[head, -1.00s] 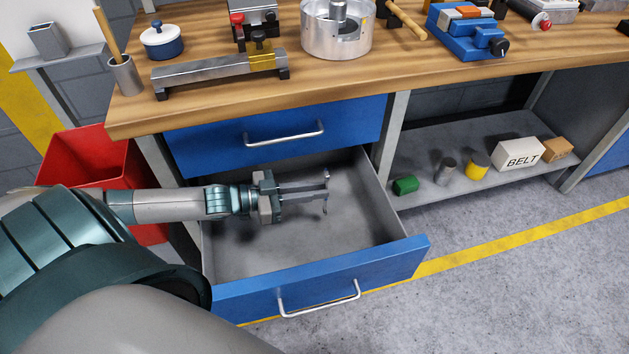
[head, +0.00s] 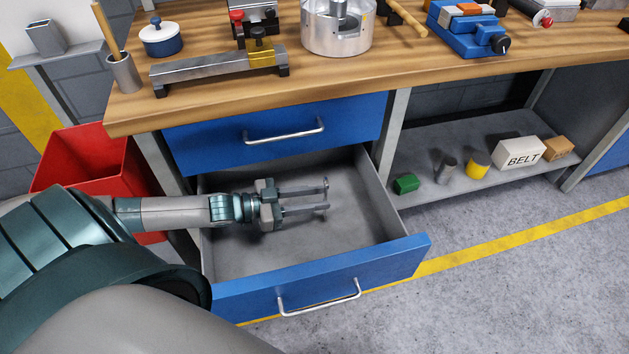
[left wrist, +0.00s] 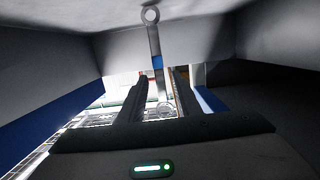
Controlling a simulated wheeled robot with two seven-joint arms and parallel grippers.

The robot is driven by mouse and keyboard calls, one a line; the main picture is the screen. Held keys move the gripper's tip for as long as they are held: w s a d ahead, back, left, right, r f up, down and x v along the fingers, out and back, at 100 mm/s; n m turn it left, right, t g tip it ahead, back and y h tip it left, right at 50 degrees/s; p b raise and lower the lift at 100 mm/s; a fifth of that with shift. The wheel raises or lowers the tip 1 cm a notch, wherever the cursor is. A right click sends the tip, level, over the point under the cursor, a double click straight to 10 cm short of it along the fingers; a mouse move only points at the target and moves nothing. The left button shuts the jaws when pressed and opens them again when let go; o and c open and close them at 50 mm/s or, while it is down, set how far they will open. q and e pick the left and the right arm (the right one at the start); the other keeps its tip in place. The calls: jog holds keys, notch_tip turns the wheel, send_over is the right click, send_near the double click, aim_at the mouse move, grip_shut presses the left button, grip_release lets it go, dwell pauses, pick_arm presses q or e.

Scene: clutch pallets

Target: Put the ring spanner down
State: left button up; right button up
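My left gripper (head: 326,196) is inside the open lower drawer (head: 355,275), its fingers pointing right. The fingers are apart with a visible gap between them. The ring spanner (left wrist: 156,62) shows in the left wrist view as a thin grey shaft with a blue band and a ring at each end. One ring is at the top of that picture, against pale grey; the other is between the fingers, with room beside it. My right gripper is not in view.
The drawer walls and blue front surround my left gripper, with bare floor to its right. A closed blue drawer (head: 280,128) and the wooden bench top (head: 220,97) are above. A red bin (head: 80,165) stands at the left. A shelf at the right holds a BELT box (head: 519,153).

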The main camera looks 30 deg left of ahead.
pick_arm(q)
jog(key=shift+s+a+r, duration=0.1)
jog(key=v, duration=0.7)
jog(key=shift+p, duration=0.35)
